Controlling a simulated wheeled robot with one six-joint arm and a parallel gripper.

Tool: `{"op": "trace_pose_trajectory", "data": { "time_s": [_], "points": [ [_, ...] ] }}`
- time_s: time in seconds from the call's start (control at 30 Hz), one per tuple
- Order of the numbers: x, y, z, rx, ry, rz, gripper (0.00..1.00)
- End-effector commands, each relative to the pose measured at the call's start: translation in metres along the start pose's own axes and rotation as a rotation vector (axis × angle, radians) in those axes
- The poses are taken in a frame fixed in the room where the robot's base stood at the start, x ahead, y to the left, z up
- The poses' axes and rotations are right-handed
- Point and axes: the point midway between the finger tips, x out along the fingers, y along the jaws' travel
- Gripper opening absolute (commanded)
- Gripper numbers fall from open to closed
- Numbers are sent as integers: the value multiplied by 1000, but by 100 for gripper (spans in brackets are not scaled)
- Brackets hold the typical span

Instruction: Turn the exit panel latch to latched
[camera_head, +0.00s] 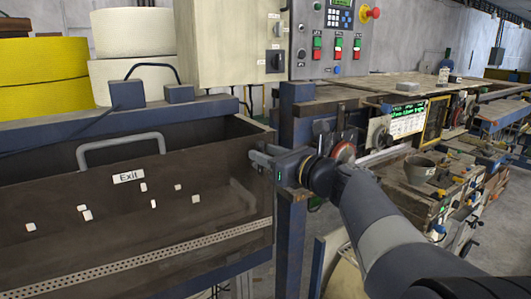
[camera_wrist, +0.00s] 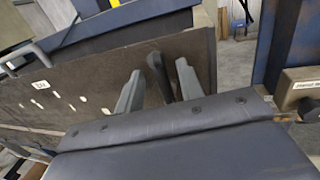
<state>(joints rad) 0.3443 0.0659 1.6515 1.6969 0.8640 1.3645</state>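The exit panel (camera_head: 100,215) is a dark brown see-through sheet with an "Exit" label (camera_head: 128,177) and a grey bar handle (camera_head: 120,142). In the wrist view the panel (camera_wrist: 90,85) stands ahead of my gripper, its label small at the left. A dark, rounded lever, which looks like the latch (camera_wrist: 157,70), stands near the panel's right end between my two grey fingers. My gripper (camera_wrist: 159,76) is open, with gaps on both sides of the lever. In the head view my gripper (camera_head: 260,158) is at the panel's right edge and hides the latch.
A blue frame post (camera_head: 290,235) stands just right of the panel. A control box with buttons (camera_head: 335,35) is above and behind my gripper. A wooden workbench (camera_head: 425,190) is at the right. Yellow and white rolls (camera_head: 45,80) stand behind the panel.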

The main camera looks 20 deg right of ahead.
Motion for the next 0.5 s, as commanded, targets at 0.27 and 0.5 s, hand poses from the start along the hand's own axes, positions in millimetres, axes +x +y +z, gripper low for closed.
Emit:
{"op": "trace_pose_trajectory", "data": {
  "time_s": [0.27, 0.5],
  "points": [
    [0, 0, 0, 0, 0, 0, 28],
    [0, 0, 0, 0, 0, 0, 8]
  ]
}}
